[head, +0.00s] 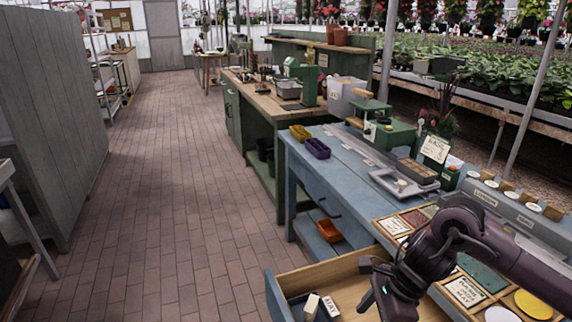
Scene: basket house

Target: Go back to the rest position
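My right arm comes in from the lower right, over the blue workbench (330,170). My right gripper (376,292) points down and to the left, at the right part of an open wooden drawer (335,268). Its fingers are dark and small, and I cannot tell whether they are open or shut. No object shows clearly between them. My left gripper and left arm are not in view.
The drawer sticks out into the aisle and holds a pale block (311,306) and a lettered tag (331,306). The brick aisle (165,190) is clear.

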